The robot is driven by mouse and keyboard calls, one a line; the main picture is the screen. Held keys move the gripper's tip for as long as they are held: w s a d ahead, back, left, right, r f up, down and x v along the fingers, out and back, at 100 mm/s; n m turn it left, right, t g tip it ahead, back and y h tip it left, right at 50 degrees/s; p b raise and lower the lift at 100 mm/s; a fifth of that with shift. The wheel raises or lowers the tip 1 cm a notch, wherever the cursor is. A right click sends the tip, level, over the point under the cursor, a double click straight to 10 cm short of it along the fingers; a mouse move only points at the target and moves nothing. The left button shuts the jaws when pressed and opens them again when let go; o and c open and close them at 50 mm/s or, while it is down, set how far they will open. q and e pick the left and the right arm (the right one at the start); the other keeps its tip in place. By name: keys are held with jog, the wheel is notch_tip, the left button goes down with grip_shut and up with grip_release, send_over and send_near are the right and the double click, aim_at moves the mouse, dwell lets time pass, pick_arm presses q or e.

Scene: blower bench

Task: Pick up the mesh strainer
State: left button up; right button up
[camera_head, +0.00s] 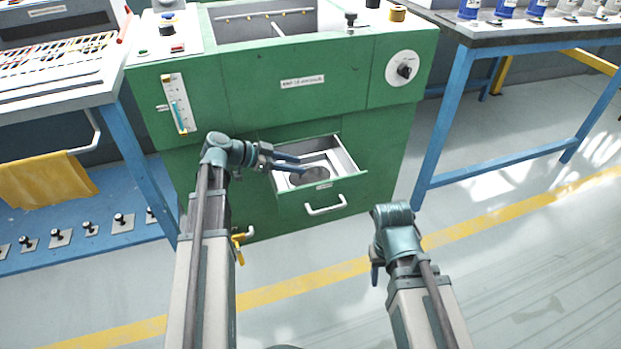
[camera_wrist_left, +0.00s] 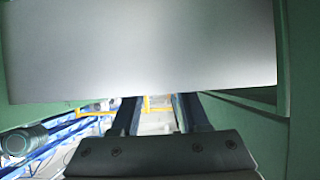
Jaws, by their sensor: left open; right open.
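A dark round piece (camera_head: 316,175), which looks like the mesh strainer, lies in the open drawer (camera_head: 346,157) of the green cabinet; its mesh is too small to make out. My left gripper (camera_head: 292,163) is open over the drawer's left part, its fingers pointing right, just left of and above the round piece. I cannot tell whether they touch. In the left wrist view my open fingers (camera_wrist_left: 158,115) have nothing visible between them, and the strainer cannot be made out. My right gripper (camera_head: 376,273) is open and apart, in front of the cabinet's right side.
The drawer's handle (camera_head: 326,206) faces forward. The green cabinet (camera_head: 240,90) rises behind the drawer. In the left wrist view a pale grey panel (camera_wrist_left: 140,50) fills the top. A blue-legged table (camera_head: 445,125) stands right, a bench with a yellow cloth (camera_head: 45,180) left. The floor in front is clear.

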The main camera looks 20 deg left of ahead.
aim_at(310, 168)
pick_arm(q)
jog(key=shift+b+x, duration=1.3)
jog(key=shift+x, duration=1.6)
grip_shut()
